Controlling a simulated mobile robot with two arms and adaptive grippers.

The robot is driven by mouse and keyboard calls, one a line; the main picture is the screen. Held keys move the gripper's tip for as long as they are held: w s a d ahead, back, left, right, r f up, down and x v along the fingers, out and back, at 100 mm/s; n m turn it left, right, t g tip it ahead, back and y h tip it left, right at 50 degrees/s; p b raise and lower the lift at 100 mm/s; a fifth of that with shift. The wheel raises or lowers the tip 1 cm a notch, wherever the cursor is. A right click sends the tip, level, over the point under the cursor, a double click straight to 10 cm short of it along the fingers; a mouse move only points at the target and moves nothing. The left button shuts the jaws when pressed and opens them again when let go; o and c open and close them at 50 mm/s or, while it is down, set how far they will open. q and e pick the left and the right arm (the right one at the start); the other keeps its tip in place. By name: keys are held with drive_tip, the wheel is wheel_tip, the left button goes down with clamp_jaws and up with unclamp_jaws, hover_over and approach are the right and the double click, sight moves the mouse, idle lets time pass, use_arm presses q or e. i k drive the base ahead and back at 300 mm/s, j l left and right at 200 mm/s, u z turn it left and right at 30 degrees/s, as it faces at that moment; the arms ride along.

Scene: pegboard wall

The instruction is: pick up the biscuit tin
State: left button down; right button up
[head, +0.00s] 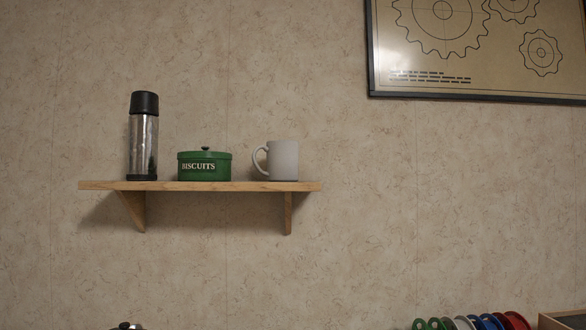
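A round green biscuit tin (204,172) marked "BISCUITS" stands upright on a wooden wall shelf (240,186). It has a lid with a small dark knob on top. It sits between a steel flask and a grey mug, apart from the mug. Neither of my grippers shows in the head view.
A tall steel flask (143,140) with a black cap stands left of the tin. A grey mug (283,160) stands right of it, handle towards the tin. A framed gear picture (470,50) hangs upper right. Several coloured round things (489,322) show at the bottom right.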

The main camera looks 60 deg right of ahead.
sight(192, 170)
drive_tip(key=i+z, duration=0.15)
drive_tip(key=z, duration=1.25)
drive_tip(key=l, duration=0.6)
drive_tip(key=i+u, duration=0.05)
